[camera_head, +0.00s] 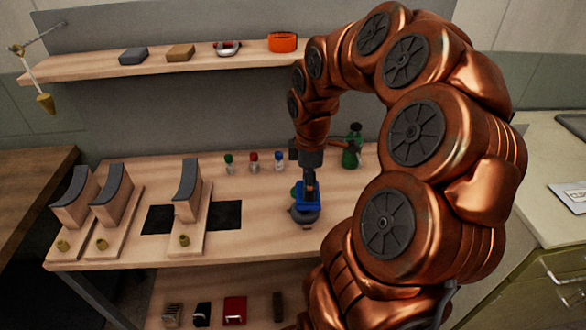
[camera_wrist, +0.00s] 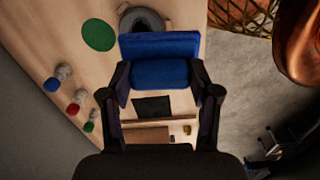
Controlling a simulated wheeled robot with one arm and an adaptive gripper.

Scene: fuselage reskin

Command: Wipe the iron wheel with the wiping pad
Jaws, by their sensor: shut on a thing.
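The wiping pad is a blue block (camera_head: 305,197), and it also shows in the wrist view (camera_wrist: 160,73). My gripper (camera_head: 310,184) is shut on it; in the wrist view the two dark fingers of my gripper (camera_wrist: 166,84) press its sides. A dark grey round piece, seemingly the iron wheel (camera_head: 304,216), lies on the workbench just below the pad in the head view. In the wrist view the wheel (camera_wrist: 146,16) shows at the top, partly hidden by the pad. I cannot tell whether pad and wheel touch.
The workbench (camera_head: 260,240) carries small bottles with green, red and blue caps (camera_head: 254,161), a green bottle (camera_head: 351,150) and several curved stands (camera_head: 188,190). A shelf (camera_head: 200,62) runs above. The bench front is clear.

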